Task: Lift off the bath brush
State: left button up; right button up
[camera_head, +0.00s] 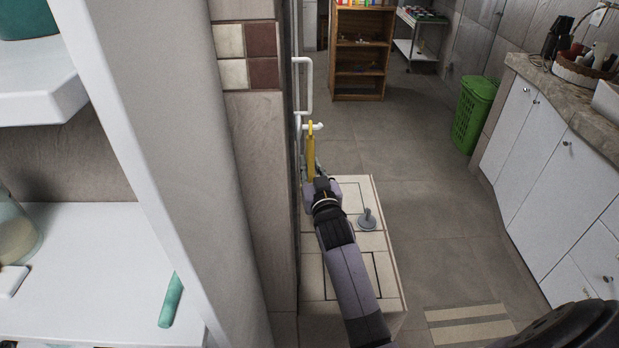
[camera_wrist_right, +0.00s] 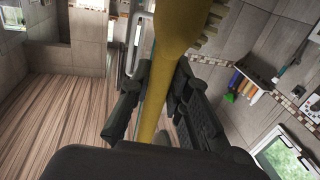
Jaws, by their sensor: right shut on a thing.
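The bath brush is a long yellow brush (camera_head: 311,152) that stands upright beside the wall, its top end at a white peg (camera_head: 315,127). I cannot tell whether the brush still hangs on the peg. My right gripper (camera_head: 318,184) is at the lower part of the brush, above the tiled ledge. In the right wrist view the yellow brush (camera_wrist_right: 152,100) runs between the fingers of my right gripper (camera_wrist_right: 160,110), which are shut on its handle. Bristles show near its upper end. My left gripper is not in view.
A white handle rail (camera_head: 306,85) is on the wall above the peg. The tiled ledge (camera_head: 352,280) with a grey knob (camera_head: 368,219) lies under my right arm. White shelves (camera_head: 80,270) stand at left. The floor at right is clear up to the cabinets (camera_head: 545,150) and green basket (camera_head: 472,112).

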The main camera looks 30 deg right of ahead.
jog(key=shift+f, duration=0.1)
grip_shut()
jog(key=shift+r+b, duration=0.3)
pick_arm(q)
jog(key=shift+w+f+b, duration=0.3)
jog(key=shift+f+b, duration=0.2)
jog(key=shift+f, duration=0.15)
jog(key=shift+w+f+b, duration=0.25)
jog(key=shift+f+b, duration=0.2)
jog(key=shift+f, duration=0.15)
pick_arm(e)
jog(key=s+d, duration=0.4)
jog(key=d, duration=0.4)
jog(key=s+d, duration=0.4)
jog(key=d, duration=0.4)
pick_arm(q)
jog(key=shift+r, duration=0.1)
pick_arm(e)
jog(key=shift+w+d+r, duration=0.1)
jog(key=shift+r, duration=0.05)
pick_arm(q)
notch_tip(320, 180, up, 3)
jog(key=p, duration=0.2)
jog(key=shift+p, duration=0.4)
pick_arm(e)
notch_tip(320, 180, up, 3)
jog(key=shift+f, duration=0.2)
